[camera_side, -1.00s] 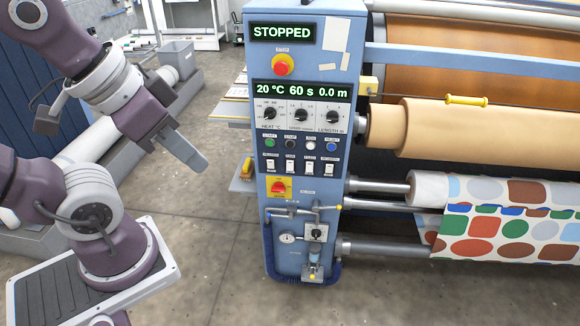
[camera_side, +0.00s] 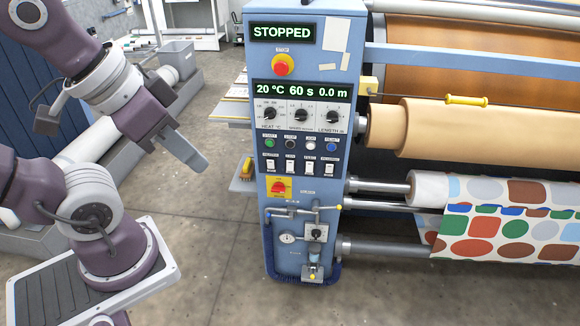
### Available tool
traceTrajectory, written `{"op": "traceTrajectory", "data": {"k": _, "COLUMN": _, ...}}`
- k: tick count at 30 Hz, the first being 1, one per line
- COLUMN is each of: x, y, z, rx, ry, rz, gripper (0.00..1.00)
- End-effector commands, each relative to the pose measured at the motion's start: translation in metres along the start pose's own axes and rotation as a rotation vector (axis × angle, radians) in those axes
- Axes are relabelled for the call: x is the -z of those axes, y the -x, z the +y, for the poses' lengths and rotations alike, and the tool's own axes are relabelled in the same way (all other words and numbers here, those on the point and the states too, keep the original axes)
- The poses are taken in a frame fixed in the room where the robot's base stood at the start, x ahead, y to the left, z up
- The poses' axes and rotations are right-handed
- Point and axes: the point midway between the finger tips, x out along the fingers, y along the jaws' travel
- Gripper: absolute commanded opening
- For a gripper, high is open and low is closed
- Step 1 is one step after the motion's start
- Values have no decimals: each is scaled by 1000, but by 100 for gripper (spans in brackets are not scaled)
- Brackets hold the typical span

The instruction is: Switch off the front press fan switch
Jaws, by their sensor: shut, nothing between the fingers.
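The blue control panel column (camera_side: 255,205) stands in the middle of the view. A row of small white rocker switches (camera_side: 290,166) sits on it below the round push buttons. Their labels are too small to read, so I cannot tell which is the front press fan switch or how each is set. My gripper (camera_side: 203,168) is at the left of the panel, apart from it, pointing down and right. It is shut and empty.
The display (camera_side: 283,33) reads STOPPED above a red stop button (camera_side: 283,65). Three dials (camera_side: 302,115) sit above the buttons, and a red-and-yellow rotary switch (camera_side: 279,187) below the rockers. Rollers and patterned fabric (camera_side: 510,220) fill the right. Floor between my arm and the panel is clear.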

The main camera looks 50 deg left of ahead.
Motion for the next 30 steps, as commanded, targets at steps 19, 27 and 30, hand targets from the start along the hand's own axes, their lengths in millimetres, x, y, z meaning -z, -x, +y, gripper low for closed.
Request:
{"op": "traceTrajectory", "data": {"k": 19, "x": 0, "y": 0, "z": 0, "rx": 0, "ry": 0, "rz": 0, "gripper": 0}}
{"op": "traceTrajectory", "data": {"k": 27, "x": 21, "y": -9, "z": -8, "rx": 28, "ry": 18, "rz": 13, "gripper": 0}}
{"op": "traceTrajectory", "data": {"k": 30, "x": 56, "y": -27, "z": -23, "rx": 72, "ry": 42, "rz": 39, "gripper": 0}}
